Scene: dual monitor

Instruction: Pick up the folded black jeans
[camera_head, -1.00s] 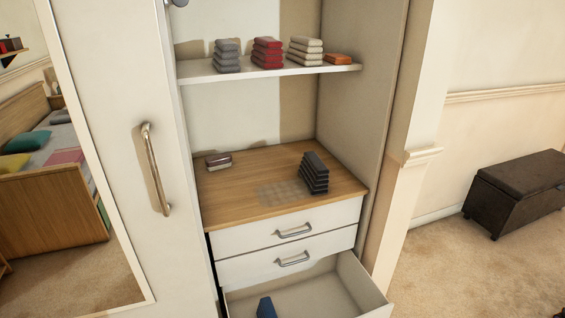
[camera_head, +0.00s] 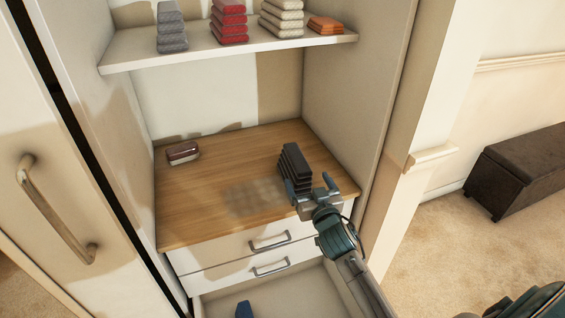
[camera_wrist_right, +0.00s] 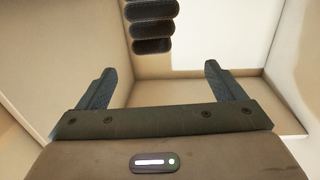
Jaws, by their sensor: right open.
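The folded black jeans (camera_head: 294,166) form a dark stack on the wooden surface inside the wardrobe, near its right side. They also show in the right wrist view (camera_wrist_right: 152,28), at the top and ahead of the fingers. My right gripper (camera_head: 310,184) is open and empty, just in front of the stack at the surface's front edge. In the right wrist view its two fingers (camera_wrist_right: 158,85) are spread apart with nothing between them. I cannot tell from the head view whether a finger touches the stack. My left gripper is not in view.
A small dark red and white folded item (camera_head: 183,153) lies at the left of the surface. Above, a white shelf (camera_head: 120,62) bears grey, red, cream and orange stacks. The wardrobe's right wall (camera_head: 350,90) stands close to my right arm. An open drawer (camera_head: 285,290) juts out below.

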